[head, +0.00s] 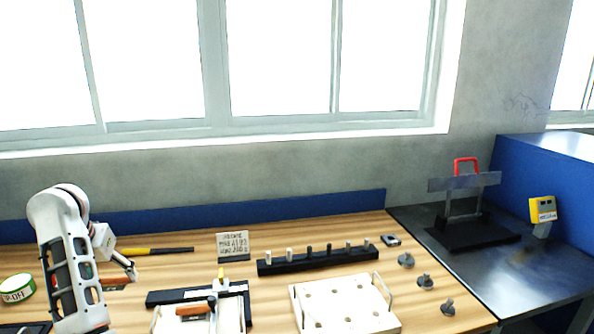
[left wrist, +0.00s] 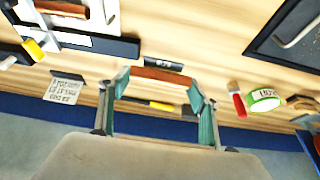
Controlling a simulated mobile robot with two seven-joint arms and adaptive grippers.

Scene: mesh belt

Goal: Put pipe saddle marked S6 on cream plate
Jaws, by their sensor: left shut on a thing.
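My left gripper (head: 130,272) is at the left of the bench, above the wood top. In the left wrist view its fingers (left wrist: 160,100) are wide apart, shut on a reddish-brown bar (left wrist: 163,75) that spans between them. I cannot read a mark on this bar. A small dark piece with a pale label (left wrist: 163,65) shows just beyond it; the label is too small to read surely. A cream plate (head: 345,303) with holes and side handles lies at the front middle. I cannot tell which piece is the saddle marked S6. My right gripper is not in view.
A black peg rack (head: 318,259) stands behind the cream plate. A white piece with a brown handle (head: 198,311) lies left of it, by a black strip. Several grey knobs (head: 425,282) stand at right. A sign (head: 233,245) and green-white tape roll (head: 17,288) are also there.

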